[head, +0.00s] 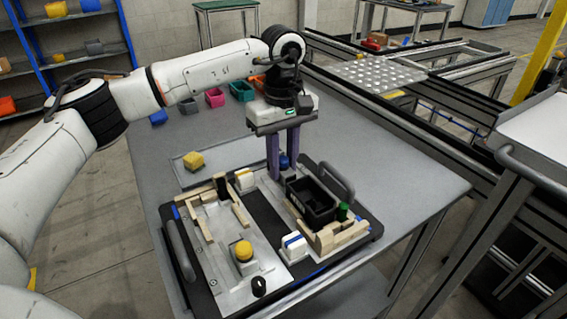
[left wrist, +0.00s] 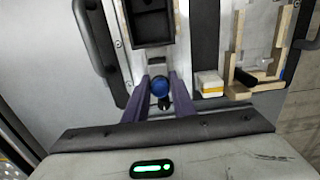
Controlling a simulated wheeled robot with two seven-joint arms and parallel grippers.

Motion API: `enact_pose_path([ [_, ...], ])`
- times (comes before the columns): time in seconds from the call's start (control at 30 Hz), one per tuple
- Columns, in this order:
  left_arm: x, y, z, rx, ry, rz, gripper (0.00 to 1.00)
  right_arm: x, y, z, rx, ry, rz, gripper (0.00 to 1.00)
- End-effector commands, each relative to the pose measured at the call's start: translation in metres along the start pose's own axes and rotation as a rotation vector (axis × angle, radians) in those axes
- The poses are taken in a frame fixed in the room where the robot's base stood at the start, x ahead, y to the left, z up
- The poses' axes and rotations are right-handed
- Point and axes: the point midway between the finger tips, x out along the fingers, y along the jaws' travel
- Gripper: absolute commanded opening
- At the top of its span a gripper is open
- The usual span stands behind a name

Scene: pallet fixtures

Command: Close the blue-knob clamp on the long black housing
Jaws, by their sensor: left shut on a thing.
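The long black housing (head: 309,205) is an open black box lying in the fixture on the pallet, with light wooden blocks at its near end. It also shows at the top of the left wrist view (left wrist: 151,22). The blue knob (left wrist: 160,86) of the clamp stands at the housing's far end, partly hidden behind a finger in the head view. My left gripper (head: 284,168) points down with its two purple fingers on either side of the blue knob, shut on it. My right gripper is not in view.
The pallet carries a green knob (head: 343,211), a yellow knob (head: 243,251), a black knob (head: 259,286) and handles at its sides. Coloured bins stand along the table's far edge. The table's right side is clear.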

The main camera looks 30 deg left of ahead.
Motion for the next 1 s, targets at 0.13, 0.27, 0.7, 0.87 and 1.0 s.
enact_pose_path([
  [0.13, 0.000, 0.000, 0.007, 0.003, -0.003, -0.001, 0.04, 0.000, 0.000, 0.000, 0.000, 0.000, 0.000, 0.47],
  [0.27, 0.000, 0.000, 0.012, 0.004, -0.003, -0.001, 0.04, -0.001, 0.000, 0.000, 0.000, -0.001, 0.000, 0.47],
  [0.7, 0.000, 0.000, 0.019, 0.001, -0.001, 0.000, 0.36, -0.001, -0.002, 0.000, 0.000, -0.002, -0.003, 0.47],
  [0.87, 0.000, 0.000, 0.019, 0.001, -0.001, 0.000, 0.36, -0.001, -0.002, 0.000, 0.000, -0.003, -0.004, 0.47],
  [1.0, 0.000, 0.000, 0.019, 0.001, -0.002, 0.000, 0.36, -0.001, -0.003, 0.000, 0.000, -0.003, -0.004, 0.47],
])
